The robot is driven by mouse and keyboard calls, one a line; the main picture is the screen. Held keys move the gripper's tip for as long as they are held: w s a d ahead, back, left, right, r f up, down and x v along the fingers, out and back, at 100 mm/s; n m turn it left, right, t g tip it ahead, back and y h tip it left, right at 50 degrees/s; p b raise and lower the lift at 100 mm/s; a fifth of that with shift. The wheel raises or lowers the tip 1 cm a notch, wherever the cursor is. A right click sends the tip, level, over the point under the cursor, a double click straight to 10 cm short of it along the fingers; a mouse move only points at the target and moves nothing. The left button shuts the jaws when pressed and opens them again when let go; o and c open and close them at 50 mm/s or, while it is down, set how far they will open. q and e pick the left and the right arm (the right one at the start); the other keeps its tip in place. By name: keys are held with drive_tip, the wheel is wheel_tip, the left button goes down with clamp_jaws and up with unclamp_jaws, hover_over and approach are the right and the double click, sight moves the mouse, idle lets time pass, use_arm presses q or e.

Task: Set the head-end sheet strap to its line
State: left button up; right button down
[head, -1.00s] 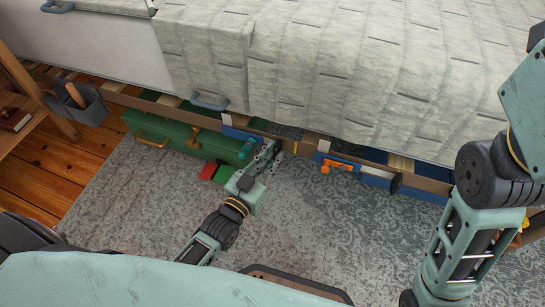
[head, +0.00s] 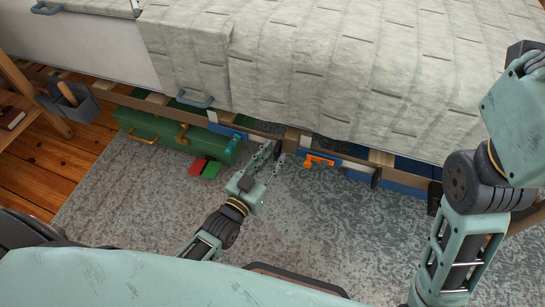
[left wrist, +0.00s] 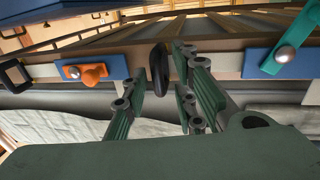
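The bed rail (head: 180,108) carries two blue strap plates. One has a teal lever (head: 233,138) and the other an orange clip (head: 318,160); I cannot tell which is the head-end one, and no set line can be made out. My left gripper (head: 271,160) is open and empty, in front of the rail between them. In the left wrist view its fingers (left wrist: 165,115) are apart, just short of a dark oval knob (left wrist: 158,69). The orange clip (left wrist: 94,74) is to the left there, the teal lever (left wrist: 276,60) to the right. My right gripper is outside the frames.
A green chest (head: 160,133) lies under the bed. A red square (head: 197,167) and a green square (head: 211,170) lie on the rug (head: 130,195). The quilt (head: 330,70) hangs over the rail. A grey caddy (head: 72,101) is at left. The rug in front is mostly clear.

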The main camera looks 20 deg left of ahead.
use_arm(q)
wheel_tip(320, 180, up, 10)
idle(0.8)
idle(0.3)
